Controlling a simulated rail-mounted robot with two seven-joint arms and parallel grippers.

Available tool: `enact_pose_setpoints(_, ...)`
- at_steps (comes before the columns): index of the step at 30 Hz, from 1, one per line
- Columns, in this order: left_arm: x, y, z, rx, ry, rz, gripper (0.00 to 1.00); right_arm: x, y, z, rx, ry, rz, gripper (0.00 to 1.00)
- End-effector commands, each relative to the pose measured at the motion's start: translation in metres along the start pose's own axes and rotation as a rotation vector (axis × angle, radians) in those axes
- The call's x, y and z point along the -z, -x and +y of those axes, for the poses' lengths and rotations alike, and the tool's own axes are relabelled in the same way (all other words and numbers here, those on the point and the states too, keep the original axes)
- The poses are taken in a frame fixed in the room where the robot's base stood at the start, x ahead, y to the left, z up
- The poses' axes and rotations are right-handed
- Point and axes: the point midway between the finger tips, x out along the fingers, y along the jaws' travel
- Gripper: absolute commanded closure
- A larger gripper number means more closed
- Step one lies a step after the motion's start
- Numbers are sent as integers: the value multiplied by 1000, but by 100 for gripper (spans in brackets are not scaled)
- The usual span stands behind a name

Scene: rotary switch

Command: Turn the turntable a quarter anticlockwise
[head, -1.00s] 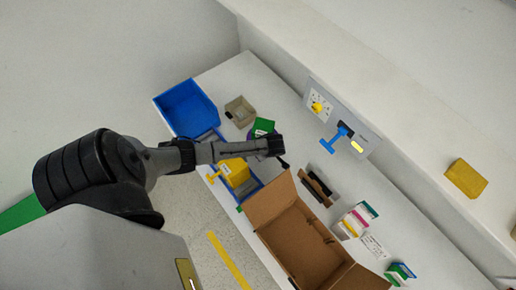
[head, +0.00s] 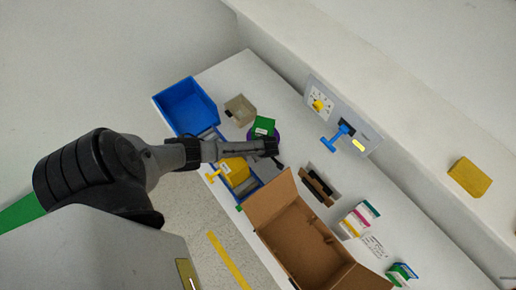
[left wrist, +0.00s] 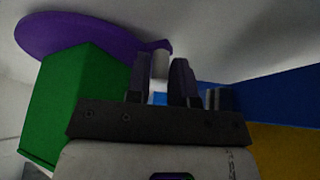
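The turntable (head: 278,134) is a purple disc on the white bench, partly hidden behind my left gripper and the green box on it. In the left wrist view the purple disc (left wrist: 75,35) shows at the top left, with a purple lug reaching right to a pale peg (left wrist: 160,65). The green box (head: 264,125) stands on the disc; it also shows in the left wrist view (left wrist: 70,105). My left gripper (head: 274,147) is at the disc's near edge. Its dark fingers (left wrist: 160,80) stand close on both sides of the peg and appear shut on it. My right gripper is out of view.
A blue bin (head: 187,105), a grey-beige box (head: 240,109) and a yellow block (head: 236,171) lie around the turntable. An open cardboard box (head: 270,208) stands nearby. A wall panel (head: 343,115) with a blue handle is at the back.

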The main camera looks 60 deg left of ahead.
Motion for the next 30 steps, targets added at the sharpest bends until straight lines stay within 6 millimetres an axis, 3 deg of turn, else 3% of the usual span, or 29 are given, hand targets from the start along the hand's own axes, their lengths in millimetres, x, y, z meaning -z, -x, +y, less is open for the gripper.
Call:
enact_pose_setpoints(6,0,0,0,0,0,0,99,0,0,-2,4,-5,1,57)
enact_pose_setpoints(30,-9,4,7,42,100,-2,100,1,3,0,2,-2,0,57)
